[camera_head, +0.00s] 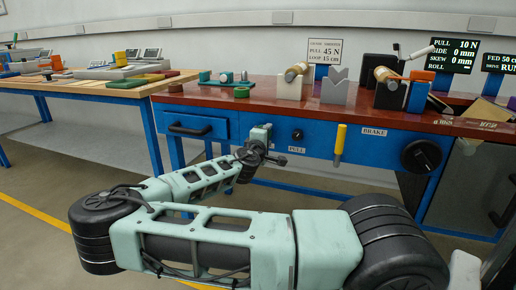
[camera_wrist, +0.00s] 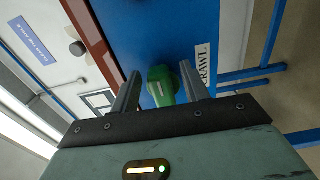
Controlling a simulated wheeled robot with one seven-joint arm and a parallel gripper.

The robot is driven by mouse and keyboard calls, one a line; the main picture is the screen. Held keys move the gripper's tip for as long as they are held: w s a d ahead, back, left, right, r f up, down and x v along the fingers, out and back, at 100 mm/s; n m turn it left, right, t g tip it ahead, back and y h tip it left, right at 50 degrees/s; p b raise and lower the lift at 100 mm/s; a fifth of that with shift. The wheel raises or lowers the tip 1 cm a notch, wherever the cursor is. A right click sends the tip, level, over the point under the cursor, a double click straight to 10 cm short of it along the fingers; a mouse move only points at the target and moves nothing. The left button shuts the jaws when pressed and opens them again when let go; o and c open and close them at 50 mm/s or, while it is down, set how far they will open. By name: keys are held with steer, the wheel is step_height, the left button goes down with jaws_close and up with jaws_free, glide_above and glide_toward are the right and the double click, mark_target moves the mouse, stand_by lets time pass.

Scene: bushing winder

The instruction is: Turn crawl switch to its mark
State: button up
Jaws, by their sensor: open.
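The crawl switch is a green knob (camera_wrist: 163,86) on the blue bench front in the wrist view. A white label reading CRAWL (camera_wrist: 203,65) is beside it, turned on its side. My gripper (camera_wrist: 160,72) is open, with one finger on each side of the green knob. Gaps seem to show between knob and fingers; I cannot tell whether either touches it. I cannot make out the mark. In the head view my gripper (camera_head: 262,135) is at the blue bench front, left of the PULL knob, and the crawl switch is hidden behind it.
Right of my gripper are a black PULL knob (camera_head: 297,134), a yellow lever (camera_head: 340,140) by the BRAKE label and a large black knob (camera_head: 421,156). A drawer (camera_head: 190,128) with a black handle is on the left. Fixtures stand on the red benchtop (camera_head: 270,90).

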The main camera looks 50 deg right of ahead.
steer(key=v, duration=1.6)
steer(key=shift+p, duration=0.35)
steer(key=shift+f, duration=0.1)
